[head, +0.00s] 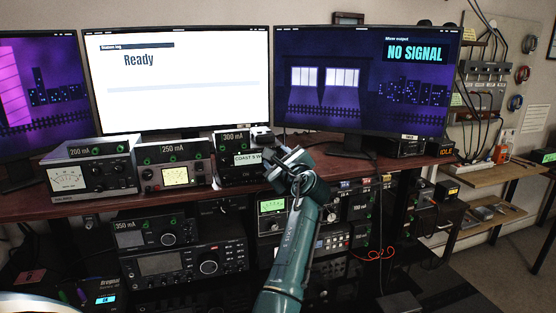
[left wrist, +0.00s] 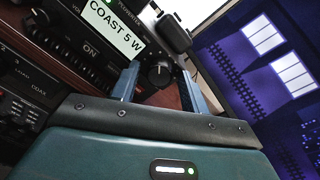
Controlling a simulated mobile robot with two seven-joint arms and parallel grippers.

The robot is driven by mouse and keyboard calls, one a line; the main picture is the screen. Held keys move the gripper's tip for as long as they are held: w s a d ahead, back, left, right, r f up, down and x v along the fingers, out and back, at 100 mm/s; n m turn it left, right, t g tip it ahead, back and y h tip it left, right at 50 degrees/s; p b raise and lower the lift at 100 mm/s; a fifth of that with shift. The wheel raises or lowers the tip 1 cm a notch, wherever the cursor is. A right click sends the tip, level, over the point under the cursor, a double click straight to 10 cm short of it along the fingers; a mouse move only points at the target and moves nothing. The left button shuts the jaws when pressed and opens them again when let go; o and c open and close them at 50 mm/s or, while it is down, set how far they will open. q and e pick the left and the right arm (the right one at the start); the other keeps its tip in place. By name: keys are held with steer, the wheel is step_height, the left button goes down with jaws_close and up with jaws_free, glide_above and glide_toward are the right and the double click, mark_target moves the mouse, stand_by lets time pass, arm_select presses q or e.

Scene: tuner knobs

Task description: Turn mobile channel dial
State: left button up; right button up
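The mobile radio (head: 236,172) is a small black unit on the desk shelf under a "300 mA" sign. Its white label reads "COAST 5 W" (left wrist: 113,28). In the left wrist view a round black dial (left wrist: 160,74) sits on its front, below and right of the label. My left gripper (head: 274,167) is at the radio's right side and hides part of its front. In the left wrist view its two blue fingers (left wrist: 160,88) are apart, one on each side of the dial, with gaps showing. I cannot tell how deep the dial sits between them. My right gripper is not seen.
A black handset-like object (left wrist: 174,33) is close above the dial. Meter units marked "250 mA" (head: 175,177) and "200 mA" (head: 91,180) stand to the left. The middle monitor (head: 180,100) reads "Ready"; the right monitor (head: 366,100) reads "NO SIGNAL". More radios fill the lower shelf.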

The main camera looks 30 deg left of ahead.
arm_select(q)
steer(key=shift+o, duration=0.4)
steer(key=shift+d+f, duration=0.1)
steer(key=b+v, duration=0.2)
steer(key=v, duration=1.1)
steer(key=shift+s, duration=0.1)
